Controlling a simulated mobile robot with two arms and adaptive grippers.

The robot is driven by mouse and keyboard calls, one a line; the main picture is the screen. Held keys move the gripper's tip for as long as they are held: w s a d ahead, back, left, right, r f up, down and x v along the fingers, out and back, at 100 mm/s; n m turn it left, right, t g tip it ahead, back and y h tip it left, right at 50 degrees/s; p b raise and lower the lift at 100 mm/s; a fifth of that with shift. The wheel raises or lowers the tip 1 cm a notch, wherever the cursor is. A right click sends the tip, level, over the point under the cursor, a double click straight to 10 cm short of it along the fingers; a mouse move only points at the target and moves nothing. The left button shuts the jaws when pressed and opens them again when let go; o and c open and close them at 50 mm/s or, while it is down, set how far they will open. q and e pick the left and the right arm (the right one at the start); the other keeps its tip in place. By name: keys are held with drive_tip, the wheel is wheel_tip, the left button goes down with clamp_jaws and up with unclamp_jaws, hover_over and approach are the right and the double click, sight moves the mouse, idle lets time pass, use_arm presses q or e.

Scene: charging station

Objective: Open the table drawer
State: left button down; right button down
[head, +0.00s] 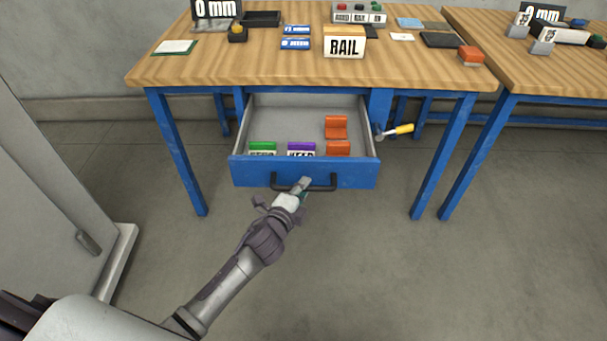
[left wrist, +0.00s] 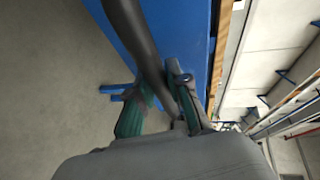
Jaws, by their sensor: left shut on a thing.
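The table drawer (head: 240,171) has a blue front and a grey inside, and it stands pulled out under the wooden table (head: 200,68). A dark bar handle (head: 325,187) runs across its front. My right gripper shows in neither view.
Green, purple and orange blocks (head: 336,127) lie in the drawer. A RAIL sign (head: 344,43) and small items stand on the tabletop. A grey cabinet (head: 45,180) stands at the left. Floor in front is clear.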

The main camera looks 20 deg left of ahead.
use_arm(q)
drive_tip(key=shift+s+d, duration=0.2)
drive_tip(key=shift+s, duration=0.6)
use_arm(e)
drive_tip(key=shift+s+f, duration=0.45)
use_arm(q)
drive_tip(key=c, duration=1.1)
unclamp_jaws()
drive_tip(key=v, duration=1.2)
drive_tip(key=shift+f, duration=0.1)
